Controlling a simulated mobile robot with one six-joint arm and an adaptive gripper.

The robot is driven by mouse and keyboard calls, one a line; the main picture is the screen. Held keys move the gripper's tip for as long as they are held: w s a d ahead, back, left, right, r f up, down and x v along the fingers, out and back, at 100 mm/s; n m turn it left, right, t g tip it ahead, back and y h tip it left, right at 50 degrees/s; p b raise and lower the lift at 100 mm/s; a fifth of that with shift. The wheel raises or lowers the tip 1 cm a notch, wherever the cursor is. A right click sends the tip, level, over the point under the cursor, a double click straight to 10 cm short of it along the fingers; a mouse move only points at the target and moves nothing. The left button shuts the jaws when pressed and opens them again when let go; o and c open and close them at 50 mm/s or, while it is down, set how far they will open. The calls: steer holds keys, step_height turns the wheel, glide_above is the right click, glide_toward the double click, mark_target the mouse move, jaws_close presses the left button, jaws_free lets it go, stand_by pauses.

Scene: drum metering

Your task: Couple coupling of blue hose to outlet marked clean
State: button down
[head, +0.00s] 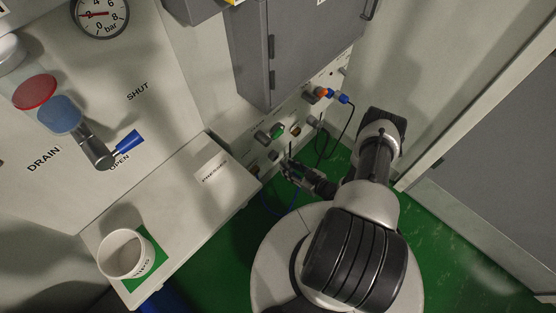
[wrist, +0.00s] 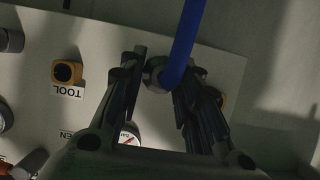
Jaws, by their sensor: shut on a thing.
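My gripper (wrist: 155,95) is shut on the grey coupling (wrist: 155,75) at the end of the blue hose (wrist: 186,40). The hose curves across the coupling and up out of the wrist view. In the head view my gripper (head: 291,168) is beside the low fittings panel (head: 312,107), and the blue hose (head: 277,210) loops down near the floor. I cannot tell whether the coupling touches an outlet. No label reading clean is legible, and the fingers and hose hide part of the panel.
A yellow outlet (wrist: 67,72) marked TOOL is left of my gripper in the wrist view. A blue connector with a dark cable (head: 343,99) is on the panel's far end. A grey cabinet (head: 300,45) overhangs the panel. A white cup (head: 124,255) stands on the ledge at left.

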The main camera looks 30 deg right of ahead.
steer(key=shift+s+d, duration=0.2)
steer(key=shift+s, duration=0.4)
steer(key=shift+s+d, duration=0.25)
steer(key=shift+s, duration=0.4)
steer(key=shift+s+d, duration=0.2)
steer(key=shift+s, duration=0.4)
steer(key=shift+s+d, duration=0.25)
steer(key=shift+s, duration=0.4)
